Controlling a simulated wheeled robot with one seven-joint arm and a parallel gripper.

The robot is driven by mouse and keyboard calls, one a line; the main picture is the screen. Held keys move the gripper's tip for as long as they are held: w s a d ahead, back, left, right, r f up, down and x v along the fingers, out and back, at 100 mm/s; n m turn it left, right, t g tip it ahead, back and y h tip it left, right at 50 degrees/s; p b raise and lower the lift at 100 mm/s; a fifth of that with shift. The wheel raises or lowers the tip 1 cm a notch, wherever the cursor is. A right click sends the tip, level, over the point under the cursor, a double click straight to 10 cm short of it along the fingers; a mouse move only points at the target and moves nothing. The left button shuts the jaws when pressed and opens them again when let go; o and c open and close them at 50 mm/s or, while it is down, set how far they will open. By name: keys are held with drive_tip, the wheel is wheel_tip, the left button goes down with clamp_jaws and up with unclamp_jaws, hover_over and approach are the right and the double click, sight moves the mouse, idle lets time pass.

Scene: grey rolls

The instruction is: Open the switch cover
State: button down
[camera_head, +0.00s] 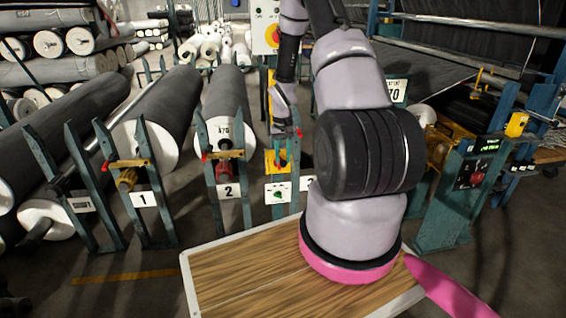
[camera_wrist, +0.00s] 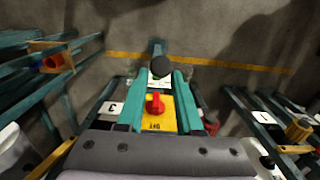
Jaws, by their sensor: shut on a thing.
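A switch post (camera_head: 275,211) stands between the roll racks. It carries a yellow switch plate (camera_head: 270,161) with a red knob, and below it a white switch box (camera_head: 271,193) with a green knob. In the wrist view the red knob (camera_wrist: 155,103) is on its yellow plate (camera_wrist: 168,120), with a round black piece (camera_wrist: 160,67) just beyond. My gripper (camera_head: 281,143) points down at the switches. In the wrist view its teal fingers (camera_wrist: 167,76) flank the plate and black piece. It is shut on the switch cover, though the exact contact and the cover's outline are unclear.
Racks with large grey rolls (camera_head: 170,100) stand at left and close behind the post. A green control stand (camera_head: 455,195) is at right. A wooden-topped surface (camera_head: 240,280) lies in front. Grey floor (camera_head: 130,255) is open at the lower left.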

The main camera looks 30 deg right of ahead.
drive_tip(key=shift+w+d+r, duration=0.15)
drive_tip(key=shift+w+r, duration=0.2)
drive_tip(key=shift+w, duration=0.15)
drive_tip(key=c, duration=0.6)
unclamp_jaws()
drive_tip(key=shift+s+f, duration=0.1)
drive_tip(key=shift+s, duration=0.1)
wheel_tip(320, 180, up, 11)
drive_tip(key=shift+w+f, duration=0.1)
